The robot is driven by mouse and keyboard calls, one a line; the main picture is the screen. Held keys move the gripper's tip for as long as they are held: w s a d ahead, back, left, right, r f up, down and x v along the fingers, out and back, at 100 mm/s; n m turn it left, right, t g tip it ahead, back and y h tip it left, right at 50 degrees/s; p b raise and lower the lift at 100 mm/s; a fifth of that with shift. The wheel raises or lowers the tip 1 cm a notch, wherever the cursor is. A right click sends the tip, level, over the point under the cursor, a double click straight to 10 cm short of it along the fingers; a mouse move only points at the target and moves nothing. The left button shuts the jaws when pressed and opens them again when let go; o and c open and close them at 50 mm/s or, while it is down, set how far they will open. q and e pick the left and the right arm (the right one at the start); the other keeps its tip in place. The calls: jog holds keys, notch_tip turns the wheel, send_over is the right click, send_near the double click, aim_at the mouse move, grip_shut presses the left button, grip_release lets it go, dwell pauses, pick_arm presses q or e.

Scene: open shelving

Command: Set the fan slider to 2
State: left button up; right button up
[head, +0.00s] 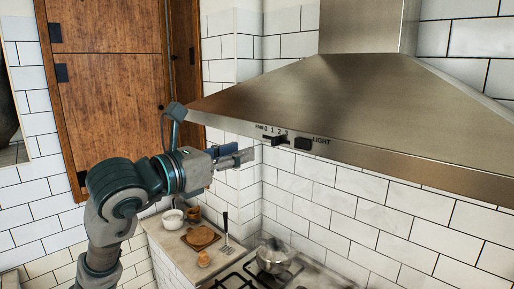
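The fan slider (277,140) is a small dark knob on the front edge of the steel range hood (350,105), below the printed marks FAN 0 1 2 3. The knob lies around the middle marks, but it is too small to tell exactly which one. My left gripper (246,156) is left of the slider and a little lower in the picture, pointing right towards it. It appears apart from the slider and holds nothing that I can see. Its fingers look close together, but their gap is unclear. My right gripper is out of view.
A dark LIGHT switch (303,143) sits just right of the slider. Below are a stove with a lidded pot (272,258) and a counter with a wooden board (201,238) and jars. A wooden cabinet (110,85) stands at left. White tiled walls surround the hood.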

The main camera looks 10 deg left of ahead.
pick_arm(q)
jog(key=v, duration=0.3)
jog(key=shift+w+a+f, duration=0.1)
jog(key=shift+w+a, duration=0.1)
jog(key=shift+d, duration=0.25)
